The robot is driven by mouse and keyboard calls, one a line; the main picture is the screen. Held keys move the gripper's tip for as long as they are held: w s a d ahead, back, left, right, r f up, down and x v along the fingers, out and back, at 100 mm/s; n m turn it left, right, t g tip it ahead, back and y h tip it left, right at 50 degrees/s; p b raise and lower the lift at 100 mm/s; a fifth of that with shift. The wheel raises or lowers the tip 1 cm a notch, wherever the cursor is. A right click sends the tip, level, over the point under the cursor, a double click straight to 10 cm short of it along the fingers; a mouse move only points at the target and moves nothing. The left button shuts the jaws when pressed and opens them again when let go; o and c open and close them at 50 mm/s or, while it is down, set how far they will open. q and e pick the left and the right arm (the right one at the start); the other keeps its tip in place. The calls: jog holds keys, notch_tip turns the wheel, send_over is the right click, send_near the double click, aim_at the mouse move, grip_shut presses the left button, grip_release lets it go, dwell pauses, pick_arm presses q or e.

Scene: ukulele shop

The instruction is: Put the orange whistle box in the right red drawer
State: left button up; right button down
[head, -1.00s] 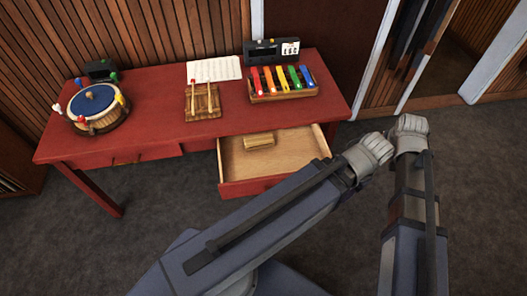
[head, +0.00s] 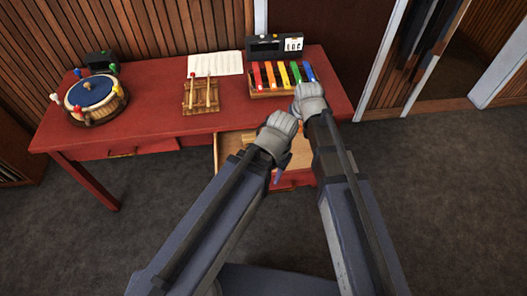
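The right red drawer (head: 228,150) of the red table stands pulled out, with its pale wooden inside partly covered by my arms. A small tan wooden block (head: 248,137) lies in it near the back. My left gripper (head: 279,168) is over the drawer; its fingers are mostly behind its own wrist. A small orange patch (head: 288,157) shows beside it, but I cannot tell whether this is the orange whistle box or whether it is held. My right gripper (head: 309,100) is by the table's front right edge, its fingers hidden behind the wrist.
On the red table (head: 150,115) are a round drum (head: 90,97), a dark box (head: 100,60), a white sheet (head: 215,63), a wooden rack with sticks (head: 201,95), a colored xylophone (head: 283,77) and a black display box (head: 275,46).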

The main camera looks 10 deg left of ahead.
jog(key=w+f+b, duration=0.1)
jog(key=f+b, duration=0.8)
jog(key=f, duration=0.1)
jog(key=w+f+n+b, duration=0.1)
jog(key=w+f+b, duration=0.1)
jog(key=f+b, duration=0.7)
jog(key=shift+w+d+f+y+b, duration=0.3)
jog(key=shift+d+f, duration=0.05)
jog(key=shift+f, duration=0.55)
notch_tip(320, 180, down, 10)
jog(key=b, duration=1)
jog(key=shift+f, duration=0.15)
jog(key=shift+c, duration=1.7)
grip_release()
jog(key=p+v, duration=1.1)
jog(key=v, duration=0.1)
jog(key=s+d+g+h, duration=0.1)
jog(key=s+d+g, duration=0.1)
jog(key=s, duration=0.8)
jog(key=s+d+f+g+h, duration=0.1)
jog(key=s+d+g, duration=0.1)
jog(key=s, duration=0.8)
jog(key=shift+n+g+h, duration=0.3)
jog(key=shift+g+h, duration=0.1)
